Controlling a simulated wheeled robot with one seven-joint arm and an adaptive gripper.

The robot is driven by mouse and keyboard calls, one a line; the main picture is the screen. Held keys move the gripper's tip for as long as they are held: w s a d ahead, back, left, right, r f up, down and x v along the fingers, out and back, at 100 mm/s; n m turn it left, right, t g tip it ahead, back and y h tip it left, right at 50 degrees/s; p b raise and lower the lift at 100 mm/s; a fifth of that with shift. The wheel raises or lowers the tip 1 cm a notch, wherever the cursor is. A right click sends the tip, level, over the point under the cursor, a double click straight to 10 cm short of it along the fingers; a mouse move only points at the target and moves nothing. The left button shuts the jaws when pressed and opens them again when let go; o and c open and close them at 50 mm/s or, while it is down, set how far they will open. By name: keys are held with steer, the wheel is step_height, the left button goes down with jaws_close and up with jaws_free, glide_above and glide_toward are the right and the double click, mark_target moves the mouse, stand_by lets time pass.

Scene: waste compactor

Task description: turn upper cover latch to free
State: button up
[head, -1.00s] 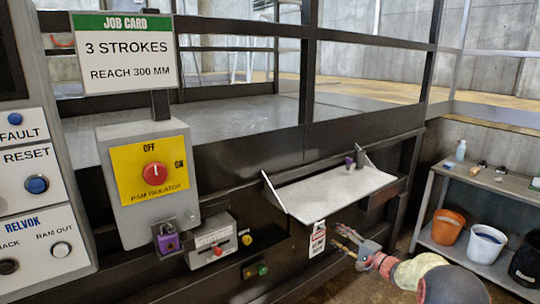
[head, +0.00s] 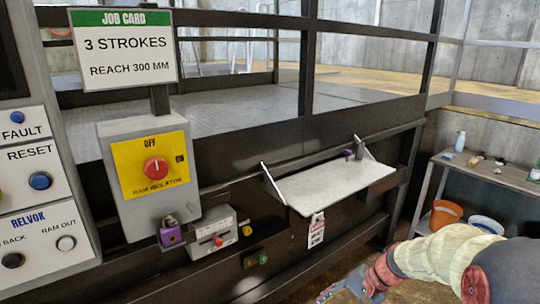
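My gripper (head: 335,291) is low at the bottom edge of the head view, partly cut off, on an arm reaching in from the right. Its fingers look spread, with nothing seen between them. A yellow knob (head: 246,230) and a green knob (head: 263,258) sit one above the other on the dark machine front, left of and above my gripper. I cannot tell whether either is the upper cover latch. A pale flap (head: 335,187) sticks out from the front between two side brackets, above my gripper and apart from it.
A grey isolator box (head: 112,165) with a red knob (head: 156,168) and a purple padlock (head: 171,232) stands left. A small grey box (head: 213,239) is beside it. A tag (head: 316,229) hangs below the flap. A bench (head: 490,168) with buckets stands right.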

steer(key=s+d+r+n+t+h+p, duration=0.1)
steer(key=s+d+r+n+h+p, duration=0.15)
steer(key=s+r, duration=0.6)
steer(key=s+d+r+n+h+p, duration=0.1)
steer(key=s+r+n+h, duration=0.4)
steer(key=s, duration=0.7)
steer(key=s+a+r+t+p, duration=0.1)
steer(key=s+a+r+t, duration=0.1)
steer(key=r, duration=0.7)
steer(key=shift+s+m+t+y, duration=0.35)
steer(key=shift+s+t, duration=0.25)
steer(key=shift+s, duration=0.3)
